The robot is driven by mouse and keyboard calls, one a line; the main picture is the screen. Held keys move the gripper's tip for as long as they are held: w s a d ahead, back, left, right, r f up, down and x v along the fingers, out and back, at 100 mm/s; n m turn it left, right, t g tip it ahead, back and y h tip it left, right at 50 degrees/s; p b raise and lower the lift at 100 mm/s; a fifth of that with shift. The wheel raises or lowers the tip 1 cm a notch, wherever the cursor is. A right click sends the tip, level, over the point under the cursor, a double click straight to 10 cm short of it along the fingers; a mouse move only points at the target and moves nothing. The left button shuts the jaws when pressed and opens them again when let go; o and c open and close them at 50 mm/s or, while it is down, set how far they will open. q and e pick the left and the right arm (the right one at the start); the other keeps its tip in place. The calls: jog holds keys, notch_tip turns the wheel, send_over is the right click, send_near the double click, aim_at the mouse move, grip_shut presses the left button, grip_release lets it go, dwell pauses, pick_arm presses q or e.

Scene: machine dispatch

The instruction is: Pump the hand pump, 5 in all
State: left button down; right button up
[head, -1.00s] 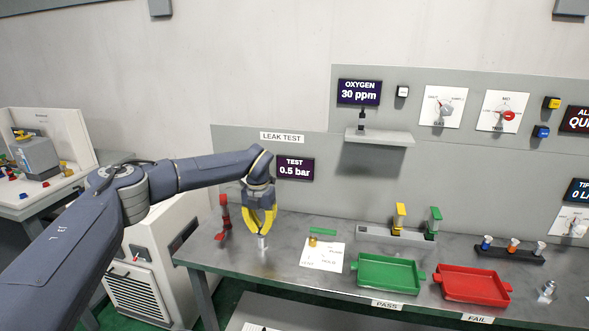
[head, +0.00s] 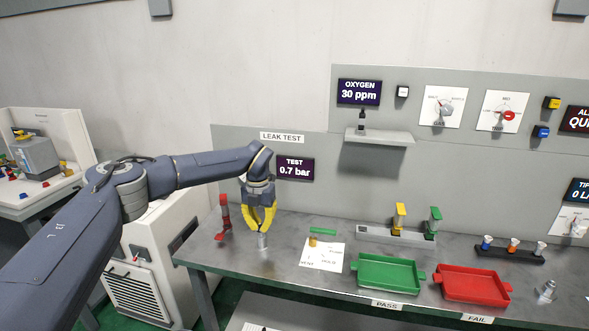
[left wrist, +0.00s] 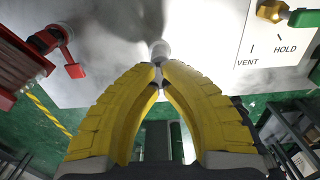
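The TEST display (head: 295,168) reads 0.7 bar. My right gripper is in neither view.
A red upright fitting (head: 224,218) stands close left of the cylinder. To the right are a VENT/HOLD plate (head: 326,257) with a green-handled valve (head: 323,231), a green tray (head: 388,272) and a red tray (head: 474,284). A grey back panel (head: 235,142) rises behind.

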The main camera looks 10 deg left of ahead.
pick_arm(q)
jog(key=shift+r, duration=2.3)
jog(key=shift+r, duration=0.1)
notch_tip(320, 180, up, 6)
jog(key=shift+f, duration=0.1)
jog(key=shift+d, duration=0.1)
